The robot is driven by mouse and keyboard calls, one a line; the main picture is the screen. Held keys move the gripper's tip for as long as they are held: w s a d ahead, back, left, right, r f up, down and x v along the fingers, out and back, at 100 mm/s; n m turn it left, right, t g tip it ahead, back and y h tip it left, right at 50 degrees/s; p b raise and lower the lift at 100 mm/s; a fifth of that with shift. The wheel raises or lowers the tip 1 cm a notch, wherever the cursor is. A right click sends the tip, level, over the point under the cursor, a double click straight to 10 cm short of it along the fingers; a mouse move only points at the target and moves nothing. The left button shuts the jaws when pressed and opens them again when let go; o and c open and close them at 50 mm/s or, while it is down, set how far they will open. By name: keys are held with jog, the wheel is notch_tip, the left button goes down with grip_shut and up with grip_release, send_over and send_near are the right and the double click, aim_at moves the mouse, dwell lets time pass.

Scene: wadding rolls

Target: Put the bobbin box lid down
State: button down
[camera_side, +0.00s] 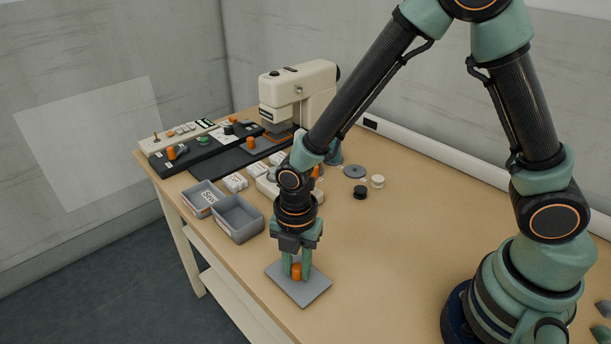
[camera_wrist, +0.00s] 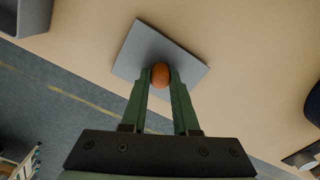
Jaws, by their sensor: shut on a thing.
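The bobbin box lid is a flat grey plate (camera_side: 312,290) with an upright orange knob (camera_side: 297,271). It is near the front edge of the wooden table. My gripper (camera_side: 297,274) points down over the lid, its green fingers shut on the orange knob. In the wrist view the lid (camera_wrist: 143,50) shows beyond the fingertips, with the orange knob (camera_wrist: 160,75) between them. I cannot tell whether the lid touches the table or hangs just above it.
A sewing machine (camera_side: 300,95), a black control panel (camera_side: 205,150) and several small discs (camera_side: 355,171) are farther back. Bare tabletop (camera_side: 390,250) lies to the right.

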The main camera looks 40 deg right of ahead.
aim_at(298, 267)
jog(key=shift+f, duration=0.1)
jog(key=c, duration=0.7)
grip_release()
notch_tip(298, 267, up, 12)
jog(key=shift+s+d+r+m+t, duration=0.55)
jog(key=shift+d+r+m+t, duration=0.4)
jog(key=shift+d+r+m, duration=2.15)
jog(key=shift+s+d+r+m+t, duration=0.75)
jog(key=shift+d+m, duration=1.55)
jog(key=shift+m, duration=2.4)
jog(key=shift+s+d+r+m+t, duration=0.4)
jog(key=shift+d+r+m+t, duration=0.7)
jog(key=shift+d+r+m, duration=2)
jog(key=shift+a+f+m, duration=0.2)
jog(key=shift+f+m, duration=0.2)
jog(key=shift+f, duration=0.2)
jog(key=shift+a+f+m, duration=0.2)
jog(key=shift+f+m, duration=0.2)
jog(key=shift+f, duration=0.2)
